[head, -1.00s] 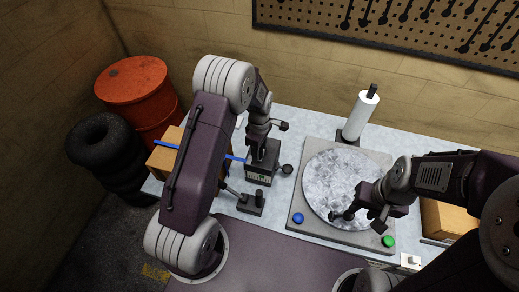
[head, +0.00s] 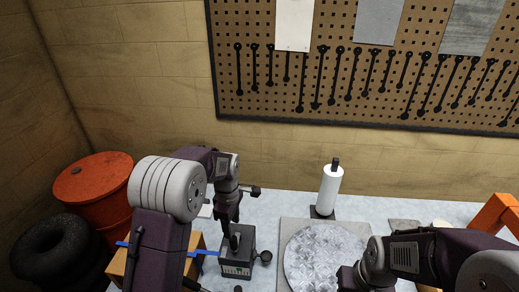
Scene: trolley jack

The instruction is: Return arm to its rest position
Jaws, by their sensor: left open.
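My left arm rises from the bottom left and bends down over the bench. Its gripper (head: 232,236) is open and points down at the top of a small black box device (head: 240,267) with a display on its front. I cannot tell whether the fingers touch the device. My right arm comes in from the lower right. Its gripper (head: 346,280) is low over the near part of the round grey mottled plate (head: 318,250). Its fingertips are cut off or too small to read.
A white paper roll (head: 329,190) stands on the bench behind the plate. A cardboard box (head: 118,268), a blue bar (head: 208,252), an orange drum (head: 92,187) and black tyres (head: 48,250) are left. An orange frame (head: 495,212) is right. A pegboard (head: 300,105) with tools hangs behind.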

